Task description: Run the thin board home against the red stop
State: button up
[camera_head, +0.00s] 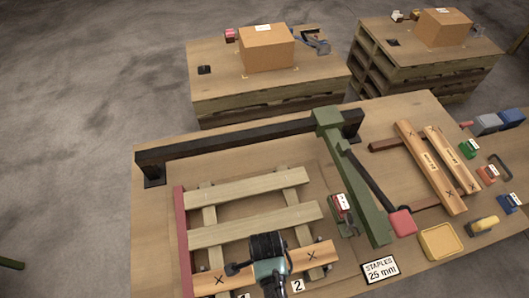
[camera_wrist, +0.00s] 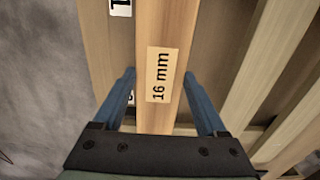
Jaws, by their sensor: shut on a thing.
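The thin board (camera_head: 207,283) is orange-brown with black X marks and lies across the near end of the pallet frame. In the wrist view its label (camera_wrist: 160,75) reads "16 mm". My gripper (camera_head: 268,262) is over the middle of the board, its blue fingers (camera_wrist: 160,85) on either long side, shut on it. The red stop (camera_head: 181,230) is a long upright strip along the left side of the frame. The board's left end is close to the stop; I cannot tell whether they touch. My gripper hides the board's middle in the head view.
Pale slats (camera_head: 250,188) lie across the frame beyond the board. A green swing arm (camera_head: 365,190) with a red pad stands right of it. Two orange-brown boards (camera_head: 428,165), a yellow tray (camera_head: 440,241) and small tools fill the right side. Pallets with boxes (camera_head: 267,47) stand behind.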

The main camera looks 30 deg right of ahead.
jog(key=o, duration=1.5)
jog(key=shift+w+a, duration=0.1)
notch_tip(320, 180, up, 13)
jog(key=shift+b, duration=0.4)
